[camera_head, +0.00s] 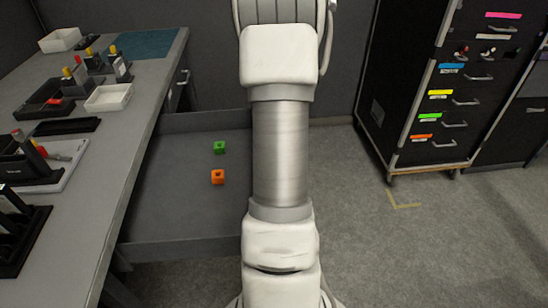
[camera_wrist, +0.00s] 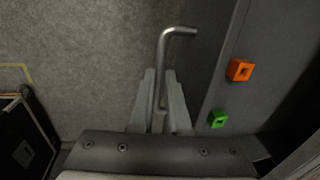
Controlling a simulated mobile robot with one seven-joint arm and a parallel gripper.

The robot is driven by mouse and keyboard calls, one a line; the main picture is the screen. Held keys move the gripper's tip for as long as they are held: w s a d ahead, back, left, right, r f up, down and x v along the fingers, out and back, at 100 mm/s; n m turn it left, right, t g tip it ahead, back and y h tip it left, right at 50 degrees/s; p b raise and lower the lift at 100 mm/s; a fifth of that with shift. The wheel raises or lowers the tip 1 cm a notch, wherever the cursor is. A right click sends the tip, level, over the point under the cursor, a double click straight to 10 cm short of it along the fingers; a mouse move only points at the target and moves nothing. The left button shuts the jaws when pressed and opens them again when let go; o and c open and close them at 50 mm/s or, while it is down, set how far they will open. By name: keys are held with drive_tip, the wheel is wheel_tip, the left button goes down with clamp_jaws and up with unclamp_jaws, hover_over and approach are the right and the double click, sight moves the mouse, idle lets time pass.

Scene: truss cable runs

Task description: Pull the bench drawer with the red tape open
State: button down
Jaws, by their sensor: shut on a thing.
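The pulled-out bench drawer (camera_head: 185,247) stands well out from the bench in the head view, its grey inside open to view. A green cube (camera_head: 219,147) and an orange cube (camera_head: 217,177) lie in it; both also show in the wrist view. In the wrist view my gripper (camera_wrist: 160,75) is shut around the metal bar handle (camera_wrist: 178,31) on the drawer's front, with the handle's bent end sticking out past the fingers. My arm hides the gripper, the handle and the drawer's front in the head view. I see no red tape on this drawer in either view.
The bench top (camera_head: 122,170) at the left holds black holders, white trays (camera_head: 108,97) and tools. A black cabinet (camera_head: 410,80) with coloured tape labels stands at the right. Grey floor lies free between my arm and the cabinet.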

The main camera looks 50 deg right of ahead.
drive_tip(key=c, duration=0.9)
unclamp_jaws()
drive_tip(key=shift+r, duration=0.1)
drive_tip(key=r+p, duration=0.2)
drive_tip(key=r, duration=0.3)
drive_tip(key=s+d+r+p, duration=0.1)
drive_tip(key=r, duration=0.5)
drive_tip(key=s+d+r+p, duration=0.1)
drive_tip(key=r+p, duration=0.1)
drive_tip(key=r, duration=0.4)
drive_tip(key=shift+s+d+p, duration=0.15)
drive_tip(key=shift+d+p, duration=0.05)
drive_tip(key=shift+p, duration=0.1)
